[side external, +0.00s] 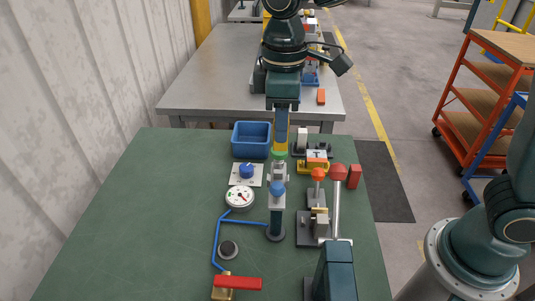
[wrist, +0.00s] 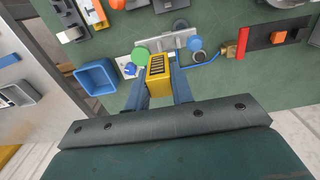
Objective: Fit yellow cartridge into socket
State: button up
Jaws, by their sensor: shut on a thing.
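My gripper (side external: 281,140) hangs over the far part of the green bench, shut on the yellow cartridge (side external: 281,147). The green cap (wrist: 140,56) shows left of the cartridge in the wrist view. I cannot clearly pick out the socket; the gripper and cartridge may cover it.
A blue bin (side external: 251,133) stands left of my gripper. A white plate with a blue knob (side external: 246,172) and a gauge (side external: 239,199) lie nearer. Red-knobbed levers (side external: 338,172) and a yellow-based block (side external: 313,167) stand at right. A red-handled valve (side external: 236,284) is in front. The bench's left side is clear.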

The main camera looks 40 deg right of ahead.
jog(key=shift+s+a, duration=0.55)
jog(key=shift+a, duration=0.2)
jog(key=shift+f, duration=0.2)
jog(key=shift+f, duration=3.2)
jog(key=shift+f, duration=0.75)
jog(key=o, duration=0.9)
jog(key=shift+o, duration=0.3)
jog(key=shift+c, duration=0.2)
jog(key=shift+r, duration=0.1)
